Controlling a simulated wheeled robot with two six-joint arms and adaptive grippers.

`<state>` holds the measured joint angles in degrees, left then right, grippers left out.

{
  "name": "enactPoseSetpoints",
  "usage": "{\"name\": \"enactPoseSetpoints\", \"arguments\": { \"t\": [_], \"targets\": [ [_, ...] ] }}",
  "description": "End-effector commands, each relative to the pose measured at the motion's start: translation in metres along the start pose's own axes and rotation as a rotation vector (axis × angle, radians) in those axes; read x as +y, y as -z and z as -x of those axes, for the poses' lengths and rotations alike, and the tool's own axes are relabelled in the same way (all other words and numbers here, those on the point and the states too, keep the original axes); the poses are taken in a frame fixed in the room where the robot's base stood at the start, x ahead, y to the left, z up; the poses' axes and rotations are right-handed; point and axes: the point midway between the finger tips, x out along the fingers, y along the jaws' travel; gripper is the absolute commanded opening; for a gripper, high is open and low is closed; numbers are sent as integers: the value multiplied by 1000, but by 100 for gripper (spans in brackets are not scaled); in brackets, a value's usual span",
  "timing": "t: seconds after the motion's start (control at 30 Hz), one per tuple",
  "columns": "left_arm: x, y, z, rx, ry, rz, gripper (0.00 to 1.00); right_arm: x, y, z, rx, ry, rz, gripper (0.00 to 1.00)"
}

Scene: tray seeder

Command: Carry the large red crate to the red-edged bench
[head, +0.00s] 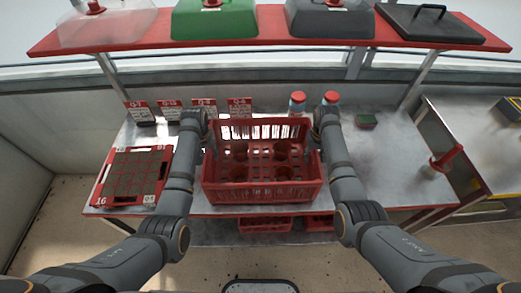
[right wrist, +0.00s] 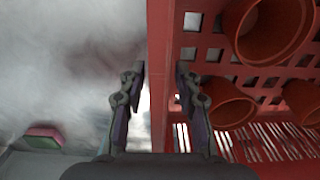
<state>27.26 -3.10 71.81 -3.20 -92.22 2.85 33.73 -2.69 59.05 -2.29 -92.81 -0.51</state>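The large red crate (head: 262,193) is upright at the front middle of the red-edged bench (head: 385,185); I cannot tell whether it rests fully on the top. Several reddish pots (right wrist: 228,103) stand inside it. My right gripper (right wrist: 160,72) straddles the crate's side wall (right wrist: 158,40), one finger outside and one inside. Small gaps show between the fingers and the wall. My left gripper (head: 209,145) is at the crate's left side wall; its fingers are too small and hidden to read.
A red tray with dark cells (head: 133,177) lies left on the bench. Two red-capped bottles (head: 297,102) and several labelled cards stand behind the crate. A green-topped block (head: 366,121) is right of them. A second metal bench (head: 470,135) stands right. A red shelf (head: 255,38) with lids hangs above.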

Motion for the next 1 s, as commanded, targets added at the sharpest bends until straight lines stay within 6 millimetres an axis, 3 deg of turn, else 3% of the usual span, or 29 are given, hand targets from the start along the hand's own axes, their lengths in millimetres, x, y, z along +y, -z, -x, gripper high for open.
{"name": "enactPoseSetpoints", "arguments": {
  "t": [0.2,0.43,0.77,1.0],
  "targets": [
    [0,1,54,6,0,1,33,0,0,0,0,1,0,33],
    [0,0,96,3,0,0,33,0,0,0,0,1,0,33],
    [0,0,105,0,0,0,33,0,0,6,1,1,0,33],
    [0,0,105,0,0,0,33,0,2,58,6,1,0,33]
  ]
}}
